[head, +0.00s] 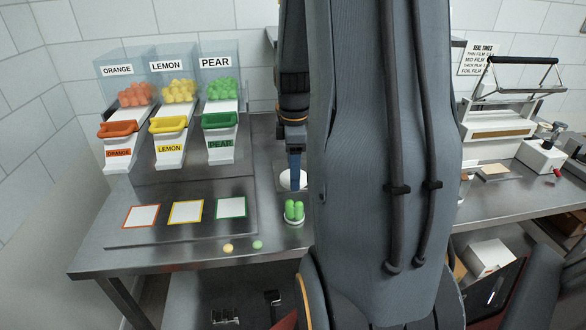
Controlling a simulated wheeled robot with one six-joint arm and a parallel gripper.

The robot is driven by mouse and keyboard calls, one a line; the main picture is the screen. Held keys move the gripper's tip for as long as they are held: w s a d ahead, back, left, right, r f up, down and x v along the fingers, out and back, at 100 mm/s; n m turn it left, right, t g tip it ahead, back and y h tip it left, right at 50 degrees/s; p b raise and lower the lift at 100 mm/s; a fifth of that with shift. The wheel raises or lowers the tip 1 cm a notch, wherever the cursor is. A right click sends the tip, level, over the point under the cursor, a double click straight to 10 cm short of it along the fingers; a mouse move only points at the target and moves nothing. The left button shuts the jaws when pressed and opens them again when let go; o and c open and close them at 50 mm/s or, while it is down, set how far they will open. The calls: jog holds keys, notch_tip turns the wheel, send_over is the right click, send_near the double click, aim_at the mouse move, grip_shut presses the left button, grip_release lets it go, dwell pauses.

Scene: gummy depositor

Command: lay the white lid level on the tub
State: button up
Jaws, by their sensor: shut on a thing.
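The tub (295,222) stands near the front edge of the steel table, a small pale cup with green gummies (294,208) heaped in it and showing above its rim. The white lid (288,181) is behind the tub in the picture, at the tip of my gripper. My gripper (295,179) points down with narrow blue fingers and is shut on the lid. The lid and the tub are apart. My arm hides the lid's right side, and I cannot tell how far the lid is above the table.
Orange, lemon and pear dispensers (168,95) stand at the back left, with coloured-frame pads (186,211) before them. A yellow gummy (228,248) and a green one (258,244) lie near the front edge. A sealing machine (500,118) stands right. My arm hides the middle.

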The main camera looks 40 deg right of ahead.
jog(key=shift+s+d, duration=0.1)
jog(key=shift+f+b, duration=0.95)
jog(key=shift+f, duration=1.95)
jog(key=shift+f, duration=0.7)
jog(key=o, duration=1.2)
jog(key=shift+c, duration=0.2)
jog(key=shift+r+b, duration=0.2)
jog(key=shift+b, duration=0.1)
jog(key=shift+r+b, duration=0.95)
jog(key=shift+r, duration=2.8)
